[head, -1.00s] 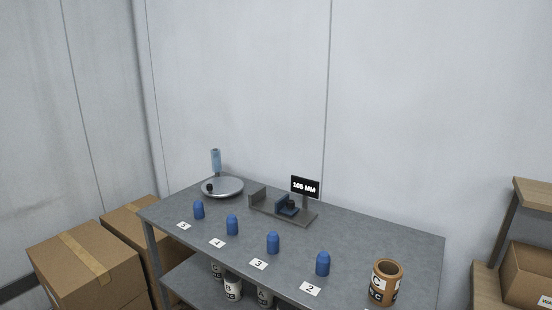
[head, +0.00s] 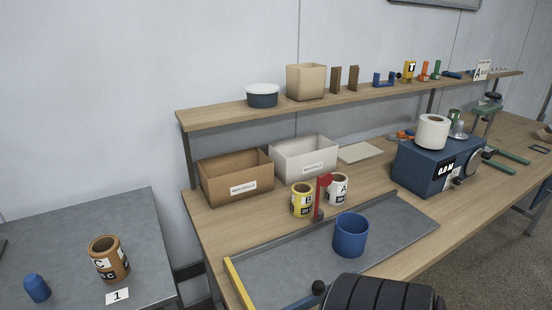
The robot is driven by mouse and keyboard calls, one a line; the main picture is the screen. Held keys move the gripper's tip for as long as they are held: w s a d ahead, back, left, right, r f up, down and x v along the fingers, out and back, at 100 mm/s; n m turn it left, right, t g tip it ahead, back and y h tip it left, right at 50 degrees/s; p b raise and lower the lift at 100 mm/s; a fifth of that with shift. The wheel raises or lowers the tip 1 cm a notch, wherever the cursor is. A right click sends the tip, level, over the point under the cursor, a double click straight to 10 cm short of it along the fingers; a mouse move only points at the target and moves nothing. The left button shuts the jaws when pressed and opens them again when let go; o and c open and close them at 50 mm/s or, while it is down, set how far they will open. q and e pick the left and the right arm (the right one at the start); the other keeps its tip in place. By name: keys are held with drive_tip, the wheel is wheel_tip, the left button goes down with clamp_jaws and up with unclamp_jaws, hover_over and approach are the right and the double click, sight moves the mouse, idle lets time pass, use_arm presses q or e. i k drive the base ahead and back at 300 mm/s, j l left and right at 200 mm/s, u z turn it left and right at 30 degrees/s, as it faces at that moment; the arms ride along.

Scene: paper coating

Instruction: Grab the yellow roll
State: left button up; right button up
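The yellow roll (head: 302,199), marked B, stands upright on the wooden workbench in the head view. A white roll (head: 338,188) marked A stands just to its right, and a red upright post (head: 319,196) stands close in front, between the two. A black ribbed rounded part shows at the bottom edge; I cannot tell what it is. Neither of my grippers can be made out in the view.
A grey tray (head: 393,243) with a blue cup (head: 351,235) lies in front of the rolls. A brown box (head: 236,178) and a white box (head: 304,158) stand behind. A blue machine (head: 437,166) is at right. A brown roll (head: 109,259) stands on the grey table at left.

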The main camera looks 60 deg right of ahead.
sight(302, 200)
drive_tip(key=z, duration=0.4)
drive_tip(key=l+z, duration=0.1)
drive_tip(key=z, duration=1.2)
drive_tip(key=i+z, duration=0.1)
drive_tip(key=z, duration=0.3)
